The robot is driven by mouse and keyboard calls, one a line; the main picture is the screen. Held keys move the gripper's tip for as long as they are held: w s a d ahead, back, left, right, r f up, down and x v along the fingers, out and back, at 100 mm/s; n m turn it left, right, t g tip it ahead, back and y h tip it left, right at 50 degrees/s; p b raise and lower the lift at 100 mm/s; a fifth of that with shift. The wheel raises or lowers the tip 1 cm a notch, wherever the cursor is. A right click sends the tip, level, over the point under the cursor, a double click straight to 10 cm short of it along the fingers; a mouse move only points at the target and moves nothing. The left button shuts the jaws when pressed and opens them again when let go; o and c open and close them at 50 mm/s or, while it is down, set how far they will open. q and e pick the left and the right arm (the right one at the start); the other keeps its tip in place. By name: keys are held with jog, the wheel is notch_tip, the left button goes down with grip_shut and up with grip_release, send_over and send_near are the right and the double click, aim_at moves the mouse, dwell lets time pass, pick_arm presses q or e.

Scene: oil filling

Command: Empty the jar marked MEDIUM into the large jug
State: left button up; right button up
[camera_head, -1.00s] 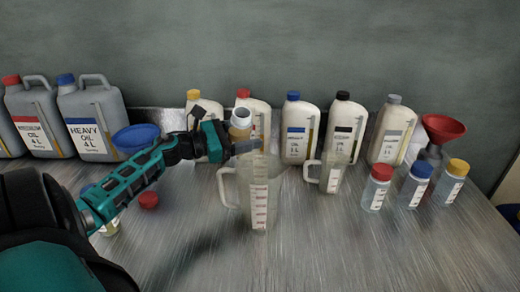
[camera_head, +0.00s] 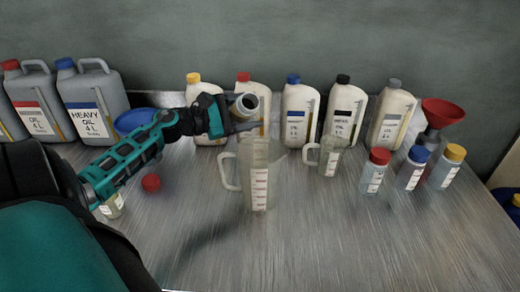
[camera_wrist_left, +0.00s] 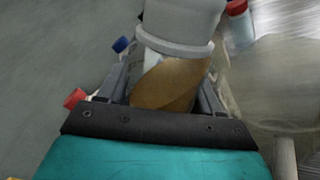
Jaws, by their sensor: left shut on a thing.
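My left gripper (camera_head: 240,125) is shut on a small open jar (camera_head: 246,104), whose mouth is tipped to the right and toward the camera. In the left wrist view the jar (camera_wrist_left: 180,45) has a pale neck, and amber oil (camera_wrist_left: 168,82) shows between the fingers. No marking on it can be read. The clear large jug (camera_head: 257,185) stands upright on the table, handle to the left, just below and in front of the jar in the head view. No stream of oil is visible. My right gripper is not in view.
A smaller jug (camera_head: 329,160) stands right of the large one. Capped jars with red (camera_head: 374,172), blue (camera_head: 412,168) and yellow (camera_head: 446,167) lids stand at right. Several oil bottles line the wall. A red cap (camera_head: 151,183) and another jar (camera_head: 113,207) are at left. The front table is clear.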

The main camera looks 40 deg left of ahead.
pick_arm(q)
jog(key=shift+w+a+f+m+b, duration=0.15)
jog(key=shift+m+b, duration=0.15)
jog(key=shift+m, duration=0.2)
jog(key=shift+s+a+f+m+b, duration=0.15)
jog(key=shift+m+b, duration=0.1)
jog(key=shift+m, duration=0.25)
dwell(0.3)
jog(key=shift+w+a+f+m+y+b, duration=0.15)
jog(key=shift+m+b, duration=0.1)
jog(key=shift+m, duration=0.5)
jog(key=shift+w+a+f+m+y+b, duration=0.1)
jog(key=shift+f+m+y+b, duration=0.1)
jog(key=shift+m, duration=0.55)
dwell(0.7)
jog(key=shift+s+d+r+m+p, duration=0.3)
jog(key=shift+d+r+m+p, duration=0.4)
jog(key=shift+m+p, duration=0.35)
dwell(0.4)
jog(key=shift+r+m+b, duration=0.5)
jog(key=shift+m+b, duration=0.05)
jog(key=shift+b, duration=0.35)
dwell(0.4)
jog(key=shift+d+f+m+y+b, duration=0.2)
jog(key=shift+m+b, duration=0.3)
jog(key=shift+b, duration=0.45)
jog(key=shift+b, duration=0.3)
